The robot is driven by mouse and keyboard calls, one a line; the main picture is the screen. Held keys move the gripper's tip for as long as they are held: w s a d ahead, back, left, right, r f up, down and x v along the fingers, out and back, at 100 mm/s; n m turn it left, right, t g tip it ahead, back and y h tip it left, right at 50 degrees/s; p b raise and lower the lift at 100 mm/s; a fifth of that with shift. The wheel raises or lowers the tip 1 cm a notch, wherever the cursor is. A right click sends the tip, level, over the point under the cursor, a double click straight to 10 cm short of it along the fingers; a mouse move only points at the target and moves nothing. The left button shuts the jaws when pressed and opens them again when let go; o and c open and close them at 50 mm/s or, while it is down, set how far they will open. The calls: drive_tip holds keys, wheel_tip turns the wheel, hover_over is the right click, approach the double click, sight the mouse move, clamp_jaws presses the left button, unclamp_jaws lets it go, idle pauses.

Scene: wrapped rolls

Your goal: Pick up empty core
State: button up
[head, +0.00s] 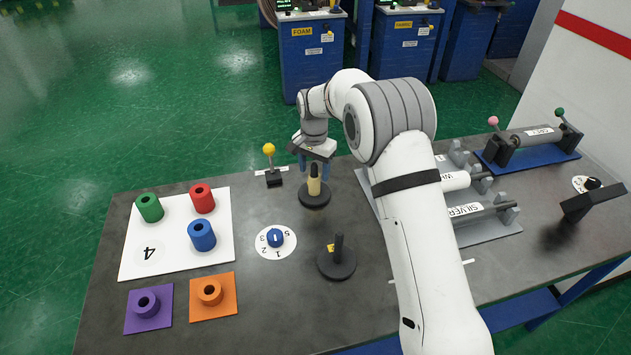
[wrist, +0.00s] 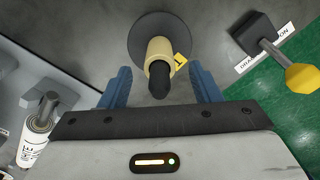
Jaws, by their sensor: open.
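The empty core (head: 314,186) is a small tan tube standing upright on a black post with a round dark base (head: 315,201), near the back middle of the table. The post's dark tip sticks out of its top. In the wrist view the core (wrist: 159,52) lies between and a little beyond the two blue fingers. My gripper (head: 316,163) is above the core, pointing down, with its fingers (wrist: 160,83) apart on either side. No contact with the core shows.
A yellow-knobbed lever (head: 269,150) stands just left of the post, also in the wrist view (wrist: 265,38). A second black post (head: 337,262) is bare in front. A white card (head: 170,258) with coloured rolls is at left. Labelled rollers (head: 465,209) lie at right.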

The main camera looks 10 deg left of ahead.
sight(314, 177)
drive_tip(key=shift+f+p, duration=0.4)
drive_tip(key=shift+f, duration=1.45)
drive_tip(key=c, duration=1.1)
